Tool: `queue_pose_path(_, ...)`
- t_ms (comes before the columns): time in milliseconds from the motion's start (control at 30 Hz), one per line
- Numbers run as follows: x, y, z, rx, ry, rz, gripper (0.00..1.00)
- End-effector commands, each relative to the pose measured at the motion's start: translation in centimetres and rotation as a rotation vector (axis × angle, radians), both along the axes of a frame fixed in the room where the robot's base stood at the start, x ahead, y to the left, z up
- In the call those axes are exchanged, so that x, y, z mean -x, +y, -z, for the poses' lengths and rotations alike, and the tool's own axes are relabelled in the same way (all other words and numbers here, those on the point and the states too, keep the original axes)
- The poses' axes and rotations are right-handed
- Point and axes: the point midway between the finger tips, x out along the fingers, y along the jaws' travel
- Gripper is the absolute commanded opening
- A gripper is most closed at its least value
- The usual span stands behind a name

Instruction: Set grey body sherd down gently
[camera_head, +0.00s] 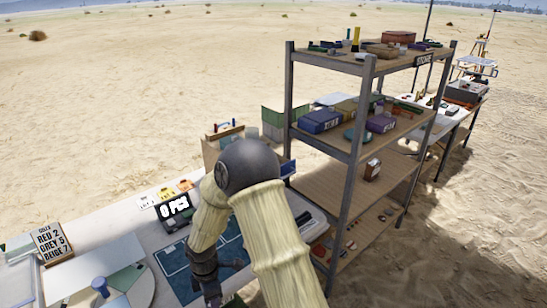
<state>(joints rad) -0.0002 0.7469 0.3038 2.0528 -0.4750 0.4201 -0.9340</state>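My arm reaches down over the light work table (125,222), and my dark gripper (212,297) is low near the bottom edge of the picture. Its fingertips are hidden or cut off, so I cannot tell whether it is open or shut. I cannot make out the grey body sherd. A dark blue mat (177,268) with pale outlines lies on the table beside and partly behind my gripper. A counter display (174,211) behind the mat reads "0 PCS".
A sign (50,242) reads "RED 2, GREY 5, BEIGE 7". A blue-topped object (100,286) stands at the front left.

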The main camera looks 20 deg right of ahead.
Motion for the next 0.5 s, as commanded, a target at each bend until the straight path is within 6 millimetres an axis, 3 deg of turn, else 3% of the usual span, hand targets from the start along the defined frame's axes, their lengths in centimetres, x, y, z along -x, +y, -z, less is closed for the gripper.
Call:
queue_pose_path(267, -0.3, -2.5, 2.6, 0.005, 0.009, 0.415, 0.27)
queue_pose_path(500, -0.9, -6.4, 6.2, 0.019, 0.007, 1.018, 0.27)
